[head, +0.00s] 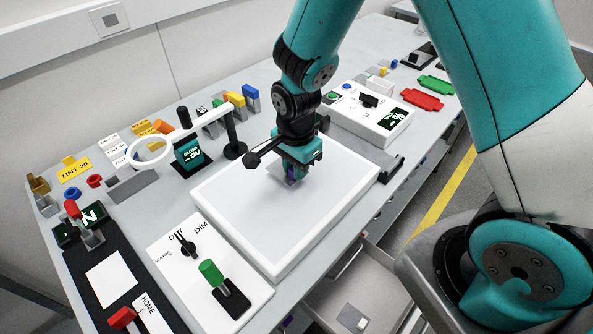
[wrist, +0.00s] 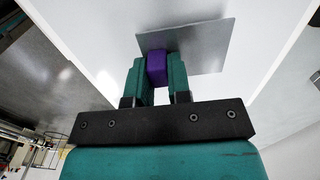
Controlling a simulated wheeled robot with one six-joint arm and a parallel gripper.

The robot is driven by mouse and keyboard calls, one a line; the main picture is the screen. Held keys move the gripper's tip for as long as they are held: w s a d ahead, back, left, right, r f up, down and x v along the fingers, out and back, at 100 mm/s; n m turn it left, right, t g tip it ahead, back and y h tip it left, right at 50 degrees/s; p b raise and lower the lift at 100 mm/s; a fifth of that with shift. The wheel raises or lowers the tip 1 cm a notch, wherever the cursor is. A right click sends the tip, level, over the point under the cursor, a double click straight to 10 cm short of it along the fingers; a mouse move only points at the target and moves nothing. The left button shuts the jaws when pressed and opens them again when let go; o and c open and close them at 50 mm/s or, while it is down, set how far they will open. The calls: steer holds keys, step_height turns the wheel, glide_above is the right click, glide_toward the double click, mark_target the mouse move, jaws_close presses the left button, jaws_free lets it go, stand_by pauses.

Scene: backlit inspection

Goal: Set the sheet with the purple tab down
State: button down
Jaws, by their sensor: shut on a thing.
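My gripper (head: 294,176) is over the middle of the white light panel (head: 240,205), pointing down. In the wrist view my gripper (wrist: 157,78) is shut on the purple tab (wrist: 157,66), with one teal finger on each side. The tab stands on a thin grey sheet (wrist: 208,45), which spreads out beyond the fingers over the white surface. In the head view only a bit of purple shows between the fingers, and the sheet is hard to make out against the white. I cannot tell whether the sheet touches the panel.
A ring magnifier on a stand (head: 150,153) is left of the panel. A dimmer box with a green-handled lever (head: 212,273) is in front-left. A white control box (head: 368,115) is behind the panel. An open drawer (head: 365,285) is below the bench's front edge.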

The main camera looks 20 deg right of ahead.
steer(key=shift+f, duration=1.05)
steer(key=shift+f, duration=0.15)
steer(key=c, duration=1.1)
jaws_free()
steer(key=shift+o, duration=0.2)
